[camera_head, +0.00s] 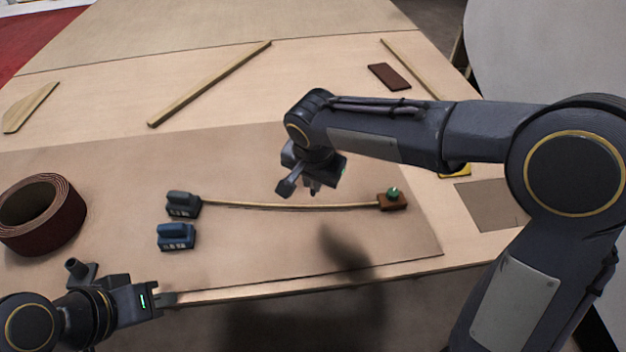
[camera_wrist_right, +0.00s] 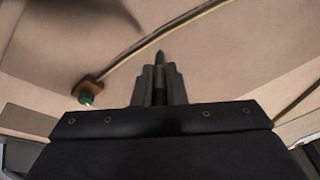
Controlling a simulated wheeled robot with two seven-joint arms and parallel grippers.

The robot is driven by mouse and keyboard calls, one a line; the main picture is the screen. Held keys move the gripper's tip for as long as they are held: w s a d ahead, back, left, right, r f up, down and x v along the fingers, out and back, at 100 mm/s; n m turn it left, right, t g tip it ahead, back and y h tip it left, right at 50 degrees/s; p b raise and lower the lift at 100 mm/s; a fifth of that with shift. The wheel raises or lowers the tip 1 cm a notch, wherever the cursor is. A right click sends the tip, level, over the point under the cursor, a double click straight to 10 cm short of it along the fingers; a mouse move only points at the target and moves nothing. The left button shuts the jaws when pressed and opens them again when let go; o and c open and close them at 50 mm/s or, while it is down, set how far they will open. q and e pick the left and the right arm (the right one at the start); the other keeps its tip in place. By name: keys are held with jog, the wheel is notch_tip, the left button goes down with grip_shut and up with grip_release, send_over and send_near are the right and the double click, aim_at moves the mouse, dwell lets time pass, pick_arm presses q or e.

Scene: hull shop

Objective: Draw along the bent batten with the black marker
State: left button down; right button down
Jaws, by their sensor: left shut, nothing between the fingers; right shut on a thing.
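The bent batten (camera_head: 290,206) is a thin, pale strip bowed gently on the brown sheet (camera_head: 300,250). Its left end meets a dark weight (camera_head: 184,205); its right end meets a brown block with a green knob (camera_head: 393,200). My right gripper (camera_head: 314,186) is above the batten's right half, shut on the black marker (camera_wrist_right: 160,62), whose tip points at the sheet beside the batten (camera_wrist_right: 150,38). A thin dark line runs along the batten; I cannot tell whether it is ink or shadow. My left gripper (camera_head: 168,299) is shut and empty at the sheet's near edge.
A blue weight (camera_head: 176,237) sits in front of the dark one. A brown roll (camera_head: 40,215) stands at the left. Wooden strips (camera_head: 210,83) and a dark red block (camera_head: 389,76) lie farther back. The sheet's near right area is clear.

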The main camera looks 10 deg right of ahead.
notch_tip(320, 180, up, 8)
jog(key=p, duration=0.5)
jog(key=shift+f, duration=0.25)
jog(key=shift+f, duration=0.1)
jog(key=shift+s, duration=0.15)
